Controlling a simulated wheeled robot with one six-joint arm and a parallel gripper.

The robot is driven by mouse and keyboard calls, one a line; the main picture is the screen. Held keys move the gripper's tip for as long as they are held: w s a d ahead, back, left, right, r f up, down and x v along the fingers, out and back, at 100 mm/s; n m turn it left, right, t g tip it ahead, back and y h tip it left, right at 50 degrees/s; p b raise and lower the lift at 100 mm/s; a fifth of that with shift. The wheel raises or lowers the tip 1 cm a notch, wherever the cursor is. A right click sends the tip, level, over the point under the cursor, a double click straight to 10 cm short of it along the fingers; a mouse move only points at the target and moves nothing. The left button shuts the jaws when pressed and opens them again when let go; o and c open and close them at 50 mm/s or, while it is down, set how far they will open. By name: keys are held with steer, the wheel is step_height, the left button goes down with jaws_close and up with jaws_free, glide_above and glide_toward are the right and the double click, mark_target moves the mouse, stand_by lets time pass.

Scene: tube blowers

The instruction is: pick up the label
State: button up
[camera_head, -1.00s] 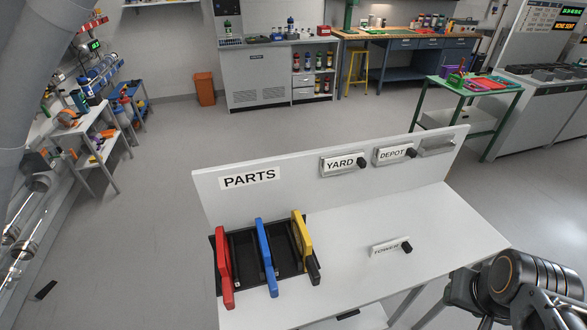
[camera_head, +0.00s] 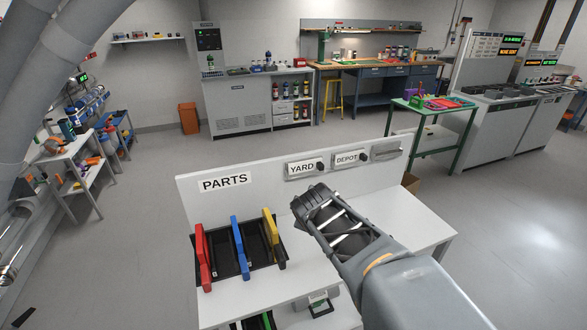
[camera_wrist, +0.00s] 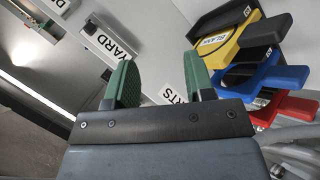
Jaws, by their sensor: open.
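My gripper (camera_head: 318,208) is over the parts table, in front of its back panel. In the wrist view its two green fingers (camera_wrist: 160,78) are apart with nothing held between them. The YARD label (camera_head: 301,168) and DEPOT label (camera_head: 347,159) sit on the back panel, each with a black knob at its right end. The YARD label also shows in the wrist view (camera_wrist: 115,42), left of the fingers. The TOWER label, which lay on the tabletop earlier, is not visible now; my arm covers that area.
The white parts table (camera_head: 420,215) has a PARTS sign (camera_head: 225,182) and an empty holder (camera_head: 388,150) on its panel. A black rack (camera_head: 223,268) with red, blue and yellow pieces stands at left. A green-framed table (camera_head: 432,110) is behind. Open floor lies left.

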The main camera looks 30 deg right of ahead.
steer(key=w+d+r+n+t+h, duration=0.25)
steer(key=w+d+r+n, duration=0.2)
steer(key=d+n, duration=0.4)
steer(key=n+t+y+p, duration=0.1)
steer(key=n+t+y, duration=0.3)
steer(key=n, duration=1.3)
glide_toward(320, 164)
steer(key=shift+n+g+y, duration=0.55)
steer(key=shift+g+y, duration=0.1)
steer(key=shift+d+r+p+x, duration=0.1)
steer(key=shift+d+r+x, duration=0.1)
steer(key=shift+x, duration=1.15)
steer(key=shift+d+r+p+x, duration=0.15)
steer(key=shift+x, duration=1.25)
steer(key=shift+d+r+p+x, duration=0.1)
steer(key=shift+d+r+x, duration=0.1)
steer(key=shift+x, duration=1.15)
steer(key=shift+w, duration=0.15)
steer(key=shift+c, duration=0.3)
jaws_close()
